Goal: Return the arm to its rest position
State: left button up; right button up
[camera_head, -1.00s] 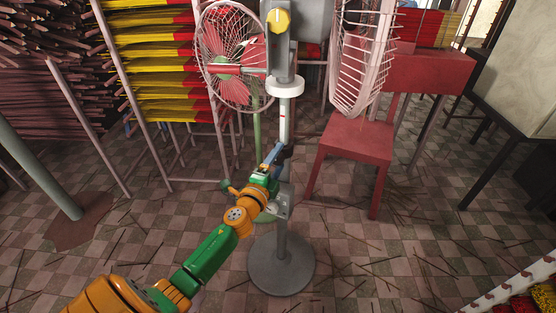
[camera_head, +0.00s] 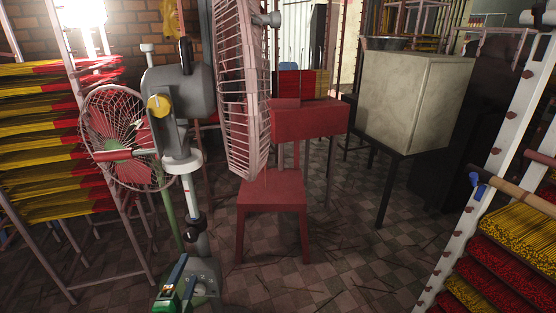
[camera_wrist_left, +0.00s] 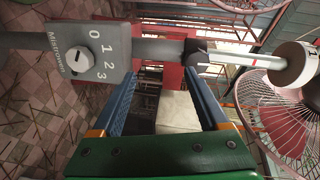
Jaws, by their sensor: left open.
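My left gripper (camera_head: 182,268) shows at the bottom edge of the head view, beside the pole of a grey pedestal fan (camera_head: 181,92). In the left wrist view its two blue fingers stand apart with nothing between them (camera_wrist_left: 160,85). The fan's grey control box (camera_wrist_left: 100,45), with a dial and the marks 0, 1, 2, 3, is beside the left finger in that view. Whether they touch, I cannot tell. Most of my left arm is below the head view. My right gripper is not in view.
The fan's large pink cage (camera_head: 243,90) faces right, near a red chair (camera_head: 272,190). A second, smaller fan (camera_head: 125,140) and incense racks (camera_head: 45,140) stand at left. A pale cabinet (camera_head: 405,100) and another rack (camera_head: 510,245) stand at right. Floor is open between chair and right rack.

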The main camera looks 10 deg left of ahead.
pick_arm(q)
jog(key=s+d+f+n+g+h, duration=0.1)
jog(key=s+f+n+g, duration=0.15)
jog(key=f, duration=0.55)
jog(key=s+d+f+n+g, duration=0.1)
jog(key=s+f+n+g, duration=0.2)
jog(key=f, duration=0.6)
jog(key=s+d+f+n+g+h, duration=0.1)
jog(key=s+d+f+n+g, duration=0.35)
jog(key=s+f, duration=1.05)
jog(key=s+d+f+n+g+h, duration=0.1)
jog(key=s+d+f+g, duration=0.15)
jog(key=s, duration=0.55)
jog(key=s+d+f+g, duration=0.1)
jog(key=s+d+g, duration=0.2)
jog(key=s, duration=0.5)
notch_tip(320, 180, up, 17)
jog(key=p, duration=1.7)
jog(key=shift+w+a, duration=0.25)
jog(key=shift+w, duration=0.2)
